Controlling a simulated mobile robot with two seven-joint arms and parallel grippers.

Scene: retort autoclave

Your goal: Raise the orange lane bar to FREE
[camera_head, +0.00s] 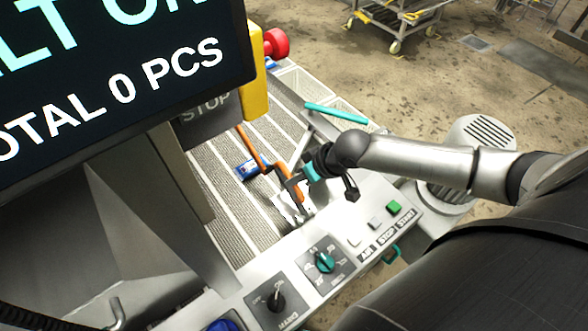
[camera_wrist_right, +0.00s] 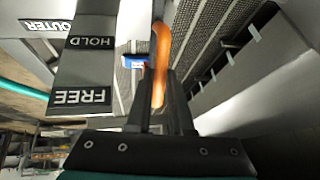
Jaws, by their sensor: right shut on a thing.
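The orange lane bar (camera_head: 251,147) runs over the ribbed conveyor lanes in the head view, and its near end reaches my right gripper (camera_head: 295,184). In the right wrist view the orange bar (camera_wrist_right: 161,45) passes between the two dark fingers of my right gripper (camera_wrist_right: 160,82), which are shut on it. A plate with the labels FREE (camera_wrist_right: 84,97) and HOLD (camera_wrist_right: 88,43) stands beside the bar, with a gap between them. Another label, OUTER (camera_wrist_right: 46,27), is at the top left. The fingers hide part of the bar. My left gripper is not in view.
A blue-and-white pack (camera_head: 247,169) lies on the lanes close to the bar. A control panel with a teal knob (camera_head: 325,262) and a green button (camera_head: 393,207) is at the near side. A large display (camera_head: 120,70) blocks the upper left. A teal bar (camera_head: 336,113) lies beyond.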

